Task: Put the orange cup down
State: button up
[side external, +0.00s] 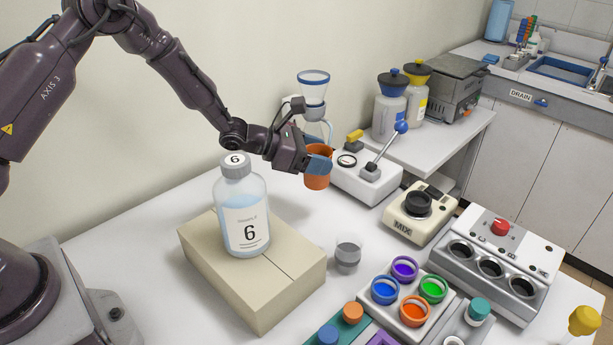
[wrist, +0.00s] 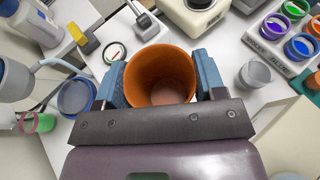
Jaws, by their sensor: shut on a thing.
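The orange cup (side external: 317,178) is held in the air by my gripper (side external: 318,163), above the white table near the lever machine. In the wrist view the orange cup (wrist: 160,78) is upright between the two blue fingers of my gripper (wrist: 160,85), which is shut on it from both sides. Its inside looks empty. The white table (side external: 290,205) lies below it; in the side view the cup's base shows apart from the tabletop. Part of the cup's wall is hidden by the near finger in the side view.
A bottle marked 6 (side external: 243,212) stands on a cardboard box (side external: 270,290). A grey cup (side external: 348,257) stands right of the box. The lever machine (side external: 372,182), the MIX machine (side external: 419,213) and a rack of coloured cups (side external: 405,325) are to the right.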

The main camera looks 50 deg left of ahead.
jog(key=a+r+n+t+y, duration=0.1)
jog(key=a+n+y, duration=0.15)
jog(key=a, duration=1.75)
jog(key=f, duration=1)
jog(key=shift+d, duration=0.25)
jog(key=o, duration=0.9)
jog(key=shift+f, duration=0.15)
